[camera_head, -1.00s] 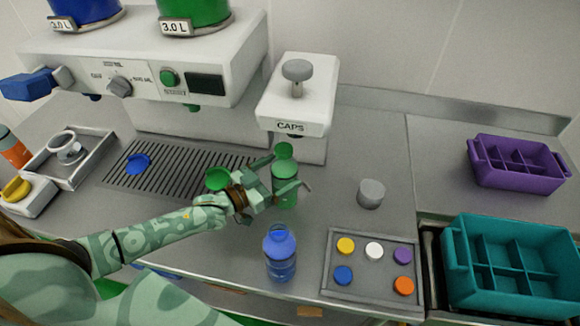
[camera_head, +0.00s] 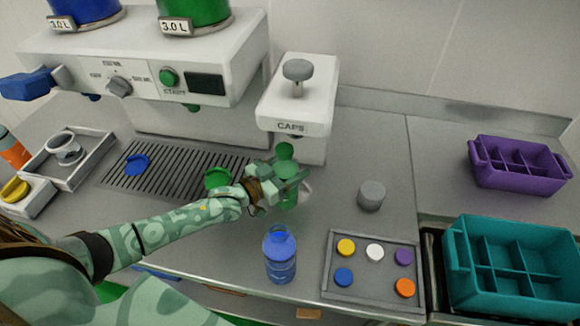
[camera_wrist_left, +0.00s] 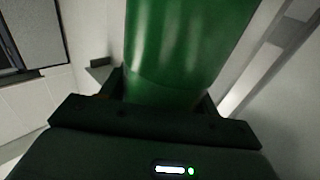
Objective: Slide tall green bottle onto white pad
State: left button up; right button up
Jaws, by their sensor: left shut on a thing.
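The tall green bottle (camera_head: 289,199) stands upright on the steel counter in front of the white CAPS press (camera_head: 297,103). Its round green top (camera_head: 285,151) shows above my gripper. My left gripper (camera_head: 287,184) is shut on the bottle's body and hides its middle. In the left wrist view the green bottle (camera_wrist_left: 185,50) fills the space between the fingers. A pale patch (camera_head: 306,187) shows just right of the bottle; I cannot tell whether it is the white pad. My right gripper is not in view.
A blue bottle (camera_head: 280,258) stands in front of my left gripper. A grey cylinder (camera_head: 371,195) and a grey tray (camera_head: 335,291) of coloured caps are to the right. A drip grate (camera_head: 180,165) with a green ring (camera_head: 217,178) lies left. Teal and purple crates are far right.

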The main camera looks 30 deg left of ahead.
pick_arm(q)
jog(key=b+x, duration=0.1)
jog(key=x, duration=0.2)
jog(key=shift+w+d, duration=0.15)
jog(key=shift+w, duration=0.15)
jog(key=shift+r, duration=0.15)
jog(key=o, duration=1.5)
